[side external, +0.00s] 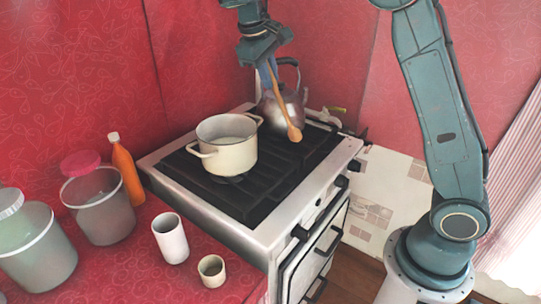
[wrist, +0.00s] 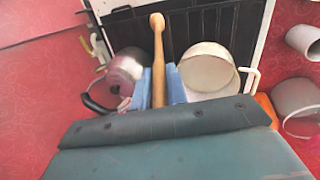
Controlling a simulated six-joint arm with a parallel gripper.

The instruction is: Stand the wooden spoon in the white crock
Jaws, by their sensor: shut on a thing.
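The wooden spoon (side external: 284,108) hangs from my gripper (side external: 268,74), tilted, with its rounded end low over the right part of the stove. In the wrist view, the spoon (wrist: 158,55) stands out between the blue fingers of my gripper (wrist: 160,88), which are shut on it. The white crock (side external: 171,243) stands upright and open on the red counter, left of the stove and well apart from the spoon. At the top right of the wrist view, a pale cylinder (wrist: 303,40) looks like the crock.
A cream pot (side external: 228,155) and a metal kettle (side external: 285,108) stand on the black stove grate (side external: 258,203). A small beige cup (side external: 211,270) is beside the crock.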

